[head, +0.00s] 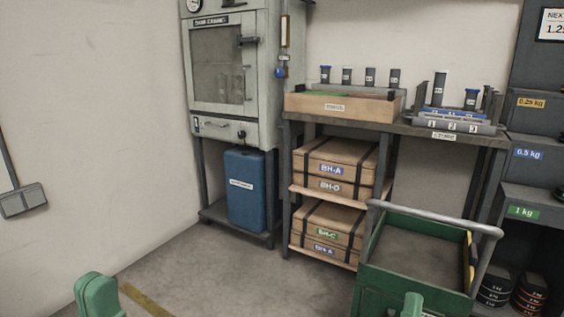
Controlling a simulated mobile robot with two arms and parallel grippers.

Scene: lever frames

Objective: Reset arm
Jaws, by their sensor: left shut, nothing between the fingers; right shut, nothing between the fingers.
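A rounded green part (97,296) of what looks like my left arm rises at the bottom left edge. A smaller green part (412,305), seemingly of my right arm, shows at the bottom edge in front of the green cart. No fingertips of either gripper show; both grippers are below or outside the picture. Neither visible arm part appears to touch anything, though their lower ends are cut off.
A green cart (367,259) with a grey handle stands at the lower right. Behind it are a wooden-shelved rack (333,194) with strapped boxes, a grey cabinet (197,70) above a blue container (246,190), and dark weight shelves (537,142).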

